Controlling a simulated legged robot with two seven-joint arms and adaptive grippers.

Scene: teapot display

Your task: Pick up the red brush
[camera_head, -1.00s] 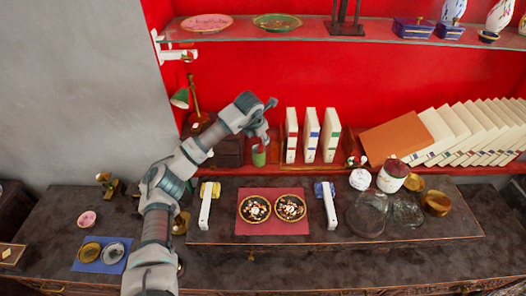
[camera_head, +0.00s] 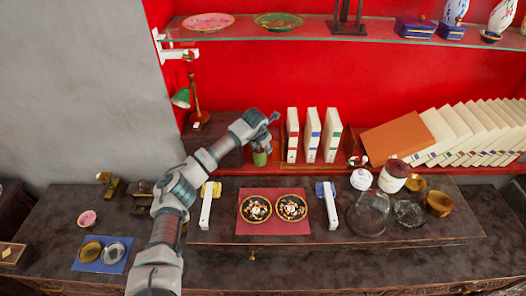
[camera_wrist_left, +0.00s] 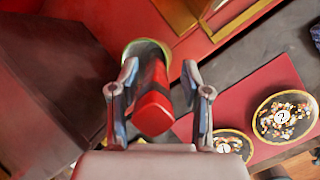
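The red brush (camera_wrist_left: 153,108) shows in the left wrist view as a red, square-ended handle rising from a round cup (camera_wrist_left: 148,50) with a pale green rim. Its lower part is hidden inside the cup. In the head view the small green cup (camera_head: 259,157) stands in front of the red back wall, and the brush is too small and covered to make out clearly. My left gripper (camera_wrist_left: 160,85) is open, with a finger on each side of the brush handle. A gap shows at the right finger; contact at the left finger cannot be told. My right gripper is not in view.
White books (camera_head: 310,135) stand just right of the cup. A red mat (camera_head: 272,228) with two round dishes lies in front. A glass shelf (camera_head: 350,40) runs above.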

